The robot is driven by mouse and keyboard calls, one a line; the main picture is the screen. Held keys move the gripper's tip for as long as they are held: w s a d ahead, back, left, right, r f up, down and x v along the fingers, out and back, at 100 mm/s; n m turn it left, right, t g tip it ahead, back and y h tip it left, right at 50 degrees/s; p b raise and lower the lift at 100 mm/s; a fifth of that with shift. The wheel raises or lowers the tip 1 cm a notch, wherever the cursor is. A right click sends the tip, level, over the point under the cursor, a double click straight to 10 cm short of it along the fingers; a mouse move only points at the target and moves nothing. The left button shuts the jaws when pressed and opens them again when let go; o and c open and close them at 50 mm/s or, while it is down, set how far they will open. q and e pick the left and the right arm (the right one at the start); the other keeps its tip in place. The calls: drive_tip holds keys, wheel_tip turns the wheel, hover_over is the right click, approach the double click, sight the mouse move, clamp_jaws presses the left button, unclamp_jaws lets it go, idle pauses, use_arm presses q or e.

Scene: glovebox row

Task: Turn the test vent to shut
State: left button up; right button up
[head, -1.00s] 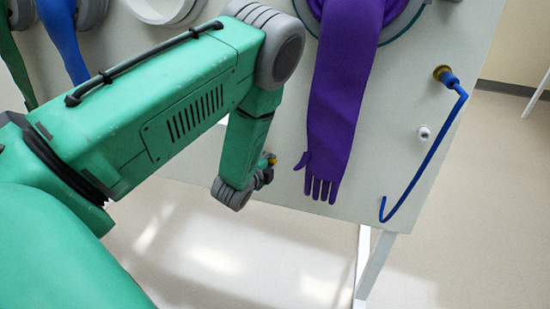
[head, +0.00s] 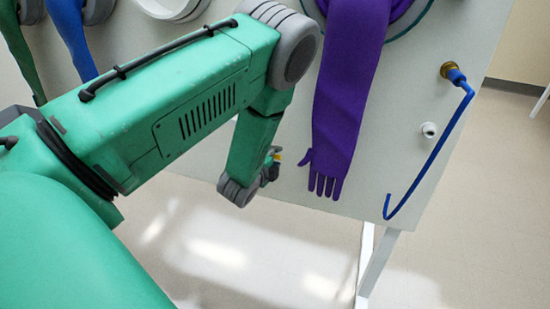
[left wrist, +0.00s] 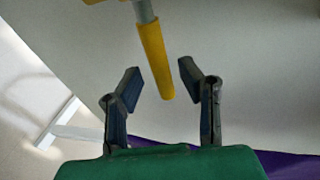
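A yellow-sleeved handle on a grey rod (left wrist: 152,52) stands out from the pale panel in the left wrist view; no label shows, but it looks like the test vent's handle. Its free end lies between the fingertips of my left gripper (left wrist: 160,78), which is open with a gap on both sides. I see no finger clearly touching it. In the head view my left gripper (head: 272,166) is small and partly hidden by its wrist, beside the panel's lower edge, with a yellow bit showing near it. My right gripper is not in view.
A purple glove (head: 345,105) hangs just right of my left gripper. Further right are a white port (head: 429,130) and a blue hose (head: 432,155) on a brass fitting (head: 449,70). Blue (head: 70,40) and green gloves (head: 20,45) hang at left. Open floor lies below.

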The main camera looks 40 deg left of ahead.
use_arm(q)
drive_tip(key=v, duration=1.2)
idle(0.5)
